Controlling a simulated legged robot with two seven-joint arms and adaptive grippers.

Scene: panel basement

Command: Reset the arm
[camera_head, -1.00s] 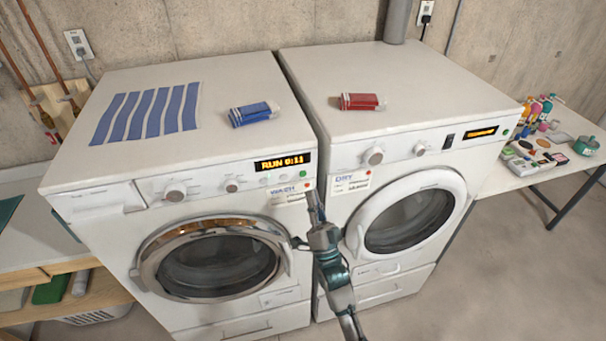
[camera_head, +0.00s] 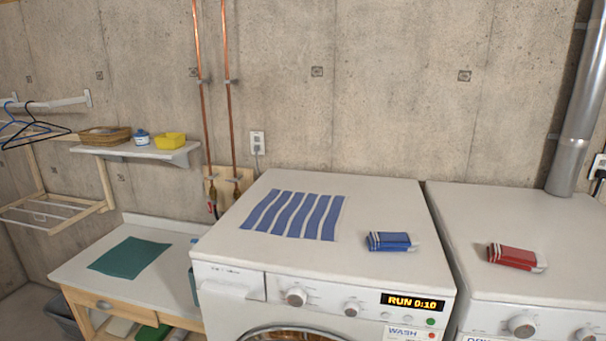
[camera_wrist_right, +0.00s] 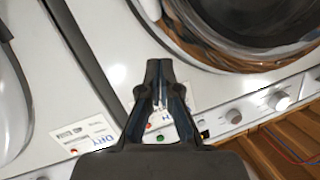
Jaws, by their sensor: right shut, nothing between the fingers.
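My right gripper (camera_wrist_right: 158,68) shows in the right wrist view, with its fingers closed together and nothing between them. It is in front of the washer and dryer fronts, near the washer's round door (camera_wrist_right: 240,25) and a green button (camera_wrist_right: 160,138). The head view shows neither gripper. There the washer (camera_head: 330,300) has a lit display reading RUN 0:10 (camera_head: 412,302). The dryer (camera_head: 540,225) stands to its right, cut off by the frame edge.
A striped blue cloth (camera_head: 293,215), a folded blue cloth (camera_head: 389,242) and a folded red cloth (camera_head: 512,257) lie on the machine tops. A table (camera_head: 185,262) with a green cloth (camera_head: 130,256) stands left. A wall shelf (camera_head: 130,151) holds a basket and small containers.

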